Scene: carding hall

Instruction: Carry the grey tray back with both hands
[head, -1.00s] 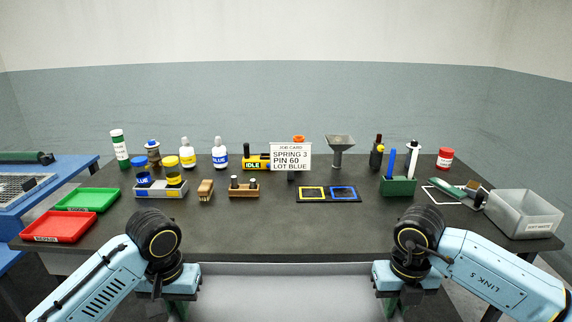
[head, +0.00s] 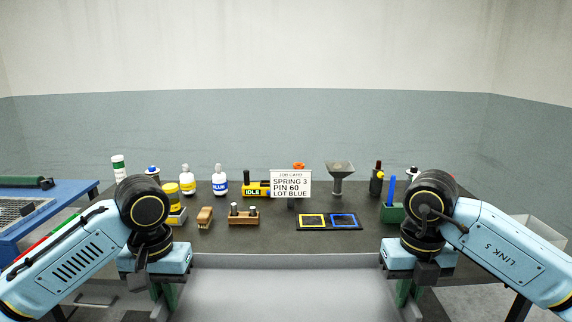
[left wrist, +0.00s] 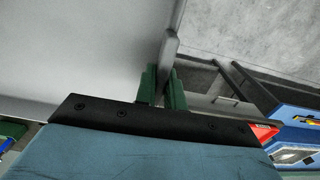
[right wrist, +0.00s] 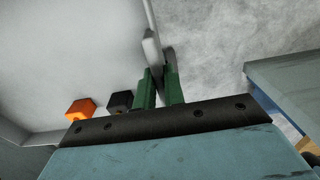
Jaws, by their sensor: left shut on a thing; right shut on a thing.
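The grey tray (head: 290,290) is a wide, shallow thing low in the middle of the head view, in front of the bench. Its lower part is cut off by the frame. My left gripper (head: 162,297) is shut on its left rim; in the left wrist view the green fingers (left wrist: 162,85) pinch the tray wall. My right gripper (head: 406,292) is shut on its right rim, and the right wrist view shows the fingers (right wrist: 159,85) on either side of the wall. The tray looks about level in the head view.
In the right wrist view an orange block (right wrist: 80,109) and a black block (right wrist: 120,101) show on the tray side. The dark bench (head: 270,239) behind holds bottles, a job card (head: 291,184), and a blue-and-yellow framed mat (head: 328,222). A blue table (head: 60,208) stands left.

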